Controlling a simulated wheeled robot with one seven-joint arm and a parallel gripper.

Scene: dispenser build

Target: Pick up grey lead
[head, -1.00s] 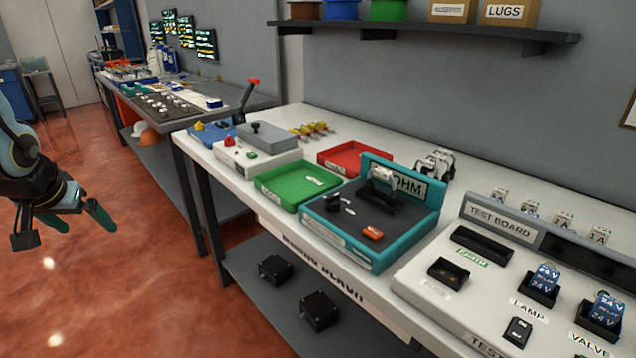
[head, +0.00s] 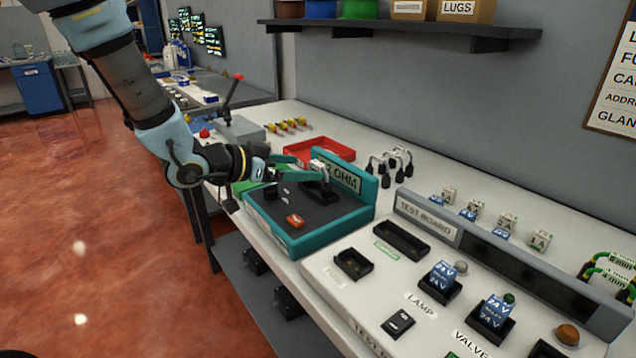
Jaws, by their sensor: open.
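A small pale grey piece (head: 320,167), perhaps a grey lead, sits in the black holder of the teal ohm tester (head: 335,215). It is too small to tell its shape for sure. My gripper (head: 308,163) is open over the back of the tester, with its green fingers pointing right at the pale piece. The piece is at the fingertips, and I cannot tell whether they touch it. Several grey leads with black ends (head: 390,162) stand behind the tester on the bench, to the right of my gripper.
The tester also carries an orange part (head: 295,220) and a black knob. A red tray (head: 318,150) is behind my gripper, and a green tray (head: 243,187) is partly hidden by it. The test board (head: 345,295) with relays is at the right. Green-yellow leads (head: 610,262) stand far right.

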